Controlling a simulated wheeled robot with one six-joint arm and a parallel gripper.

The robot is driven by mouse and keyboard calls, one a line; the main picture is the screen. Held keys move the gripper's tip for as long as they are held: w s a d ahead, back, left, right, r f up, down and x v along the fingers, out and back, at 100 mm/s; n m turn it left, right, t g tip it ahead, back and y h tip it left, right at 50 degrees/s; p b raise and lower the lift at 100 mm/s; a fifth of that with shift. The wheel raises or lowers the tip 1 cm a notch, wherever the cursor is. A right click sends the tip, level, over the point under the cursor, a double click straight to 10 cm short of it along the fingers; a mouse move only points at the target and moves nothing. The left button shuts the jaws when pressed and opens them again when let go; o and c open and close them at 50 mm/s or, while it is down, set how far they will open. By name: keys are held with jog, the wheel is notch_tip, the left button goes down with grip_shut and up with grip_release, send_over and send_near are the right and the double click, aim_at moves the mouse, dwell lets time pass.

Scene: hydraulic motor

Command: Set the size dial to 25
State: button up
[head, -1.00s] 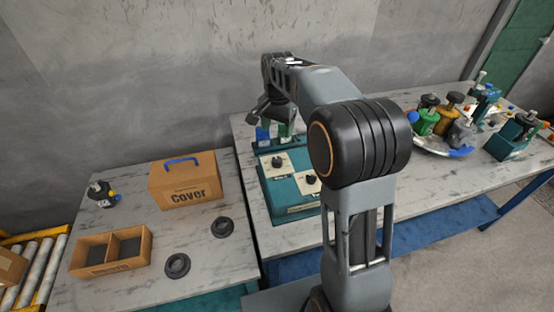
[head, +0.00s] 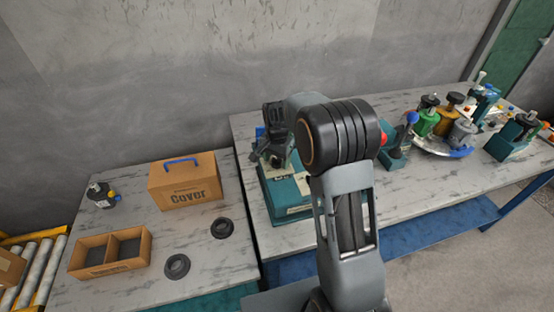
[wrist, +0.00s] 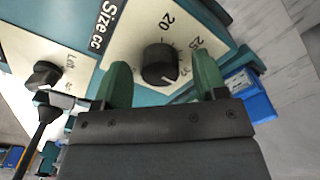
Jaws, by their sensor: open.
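The size dial (wrist: 159,64) is a black round knob on a cream plate marked "Size cc" in the wrist view, with 20, 25 and another, hard-to-read number around it. Which number it points to is not clear. My gripper (wrist: 161,60) is open, with one green finger on each side of the knob. Contact with the knob cannot be made out. In the head view my gripper (head: 274,154) is low over the teal control box (head: 288,197) and hides its dials.
A second black knob (wrist: 43,75), labelled "Left", is beside the size plate. A blue part (wrist: 250,95) lies near the right finger. Right of my arm stand a teal unit with a blue-knobbed lever (head: 398,150) and a round tray of motors (head: 440,146). A cover box (head: 185,184) stands left.

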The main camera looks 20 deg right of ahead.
jog(key=shift+f, duration=0.15)
jog(key=c, duration=0.9)
jog(key=shift+n, duration=0.3)
jog(key=n, duration=0.5)
jog(key=shift+n, duration=0.3)
jog(key=n, duration=0.5)
jog(key=shift+n, duration=0.4)
